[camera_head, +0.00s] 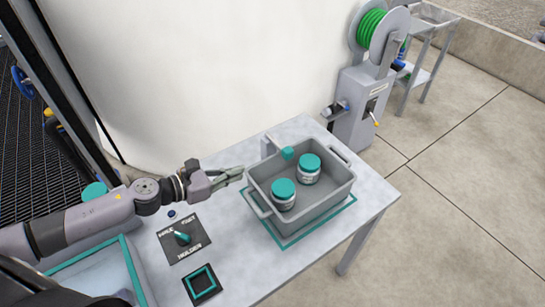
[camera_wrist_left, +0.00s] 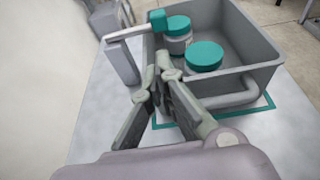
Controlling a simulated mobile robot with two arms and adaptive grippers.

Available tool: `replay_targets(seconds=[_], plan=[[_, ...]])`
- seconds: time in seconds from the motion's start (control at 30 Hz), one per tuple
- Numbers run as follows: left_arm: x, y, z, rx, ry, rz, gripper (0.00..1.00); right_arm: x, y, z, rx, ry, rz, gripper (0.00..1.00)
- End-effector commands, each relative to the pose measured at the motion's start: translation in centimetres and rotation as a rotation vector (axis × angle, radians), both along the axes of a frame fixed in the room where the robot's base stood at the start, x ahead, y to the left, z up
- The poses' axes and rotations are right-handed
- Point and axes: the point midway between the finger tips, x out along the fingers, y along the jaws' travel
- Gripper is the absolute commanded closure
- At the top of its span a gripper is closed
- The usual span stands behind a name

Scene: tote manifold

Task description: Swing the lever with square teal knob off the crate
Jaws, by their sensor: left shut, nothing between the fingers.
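The lever has a pale grey post (camera_wrist_left: 122,62) and a thin arm ending in a square teal knob (camera_head: 287,153). In the left wrist view the knob (camera_wrist_left: 157,20) is at the top, over the edge of the grey crate (camera_head: 323,199), beside a jar's teal lid. The crate, with its handle side (camera_wrist_left: 232,100) towards the gripper, holds two teal-lidded jars (camera_head: 284,193) (camera_head: 309,168). My left gripper (camera_head: 240,172) is shut and empty, just left of the crate and short of the lever post; its fingertips (camera_wrist_left: 156,72) show in the wrist view. My right gripper is not in view.
The crate stands in a teal outline (camera_head: 292,240) on the pale table (camera_head: 235,245). A black panel with a teal switch (camera_head: 183,238) and a black square pad (camera_head: 203,284) lie in front. A hose reel stand (camera_head: 357,100) stands behind the table.

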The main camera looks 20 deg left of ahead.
Motion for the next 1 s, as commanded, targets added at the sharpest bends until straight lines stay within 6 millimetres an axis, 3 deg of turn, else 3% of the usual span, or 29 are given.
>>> replay_targets(seconds=[0.6, 1.0], plan=[[8.1, -6.4, -2.0, 0.0, -0.003, -0.002, 1.0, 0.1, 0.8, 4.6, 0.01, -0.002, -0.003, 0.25], [9.5, -7.5, -2.5, 0.002, 0.0, -0.002, 1.0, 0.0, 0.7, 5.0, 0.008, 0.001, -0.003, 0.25]])
